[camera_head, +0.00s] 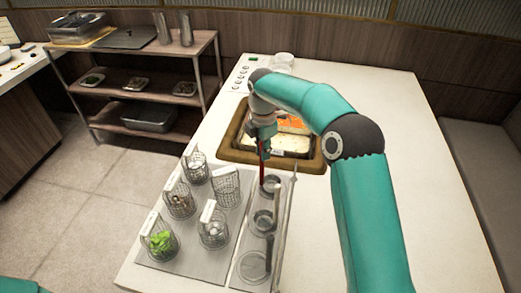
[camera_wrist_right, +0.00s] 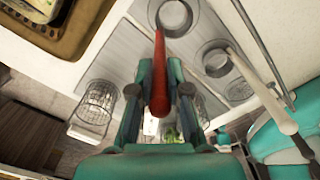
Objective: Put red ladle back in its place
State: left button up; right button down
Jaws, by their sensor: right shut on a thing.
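My right gripper (camera_head: 263,143) is shut on the red ladle (camera_head: 262,172), whose handle hangs down from it. In the wrist view the red handle (camera_wrist_right: 160,70) runs between the fingers of the right gripper (camera_wrist_right: 160,92). The ladle's lower end is at the far sauce well (camera_head: 270,183), near its left side; I cannot tell whether it is inside. This well also shows in the wrist view (camera_wrist_right: 174,14). The middle well (camera_head: 263,222) and near well (camera_head: 253,267) stand in line towards me. My left gripper is out of view.
Several wire baskets (camera_head: 226,187) stand left of the wells. A brown-rimmed basin (camera_head: 318,155) lies beyond. The counter's right side is clear apart from my arm.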

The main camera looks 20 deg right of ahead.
jog(key=shift+f, duration=0.35)
dwell(0.7)
jog(key=c, duration=1)
grip_release()
jog(key=shift+c, duration=0.2)
jog(key=o, duration=0.8)
jog(key=shift+r, duration=0.15)
jog(key=shift+r+p, duration=1.4)
jog(key=shift+p, duration=0.4)
notch_tip(320, 180, up, 8)
jog(key=p, duration=0.7)
jog(key=shift+s+p, duration=0.1)
jog(key=shift+p, duration=0.2)
